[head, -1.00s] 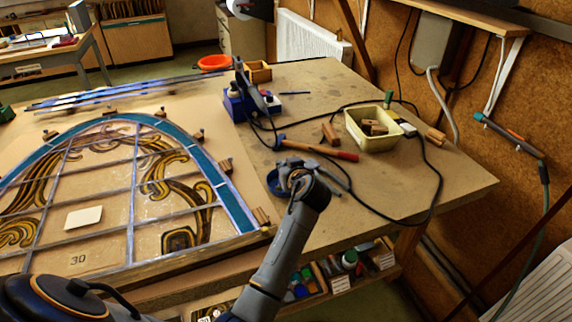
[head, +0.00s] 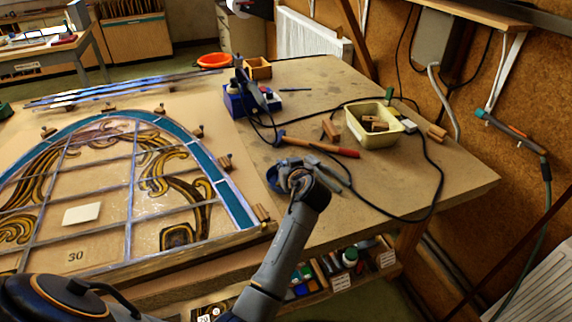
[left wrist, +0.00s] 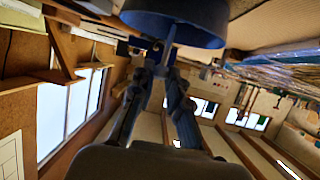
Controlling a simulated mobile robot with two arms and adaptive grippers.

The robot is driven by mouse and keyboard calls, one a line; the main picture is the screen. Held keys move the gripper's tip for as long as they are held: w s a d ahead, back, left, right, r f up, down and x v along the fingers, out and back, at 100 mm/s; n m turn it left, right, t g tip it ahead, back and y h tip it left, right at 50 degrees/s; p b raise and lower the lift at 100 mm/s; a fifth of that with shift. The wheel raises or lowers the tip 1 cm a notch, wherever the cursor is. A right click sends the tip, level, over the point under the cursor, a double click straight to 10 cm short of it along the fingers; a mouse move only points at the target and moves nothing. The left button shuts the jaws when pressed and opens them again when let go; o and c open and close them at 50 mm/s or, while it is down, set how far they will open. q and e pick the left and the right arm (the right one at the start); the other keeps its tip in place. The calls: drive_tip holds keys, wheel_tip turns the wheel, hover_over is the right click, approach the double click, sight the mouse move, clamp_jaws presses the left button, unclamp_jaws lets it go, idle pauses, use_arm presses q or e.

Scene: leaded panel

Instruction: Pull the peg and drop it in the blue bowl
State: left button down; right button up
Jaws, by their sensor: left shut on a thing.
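The blue bowl (head: 272,183) is on the bench beside the panel's lower right corner, partly hidden by my left gripper (head: 290,172). In the left wrist view, which looks upside down, the bowl (left wrist: 200,22) fills the top edge. The left fingers (left wrist: 158,62) converge just at its rim. They are shut on a thin dark piece, seemingly the peg (left wrist: 170,38), which shows against the bowl's wall. Most of it is hidden, and contact with the bowl is unclear. My right gripper is not in view.
The leaded panel (head: 108,207) lies left of the bowl, with wooden blocks (head: 225,162) along its edge. A hammer (head: 325,147), a cream tub (head: 372,139), a black cable (head: 437,180) and a blue-based iron stand (head: 240,103) are behind and to the right.

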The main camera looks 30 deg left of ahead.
use_arm(q)
drive_tip(key=shift+f+b, duration=0.85)
drive_tip(key=shift+f, duration=0.2)
idle(0.4)
drive_tip(key=c, duration=1.2)
unclamp_jaws()
drive_tip(key=shift+r, duration=0.15)
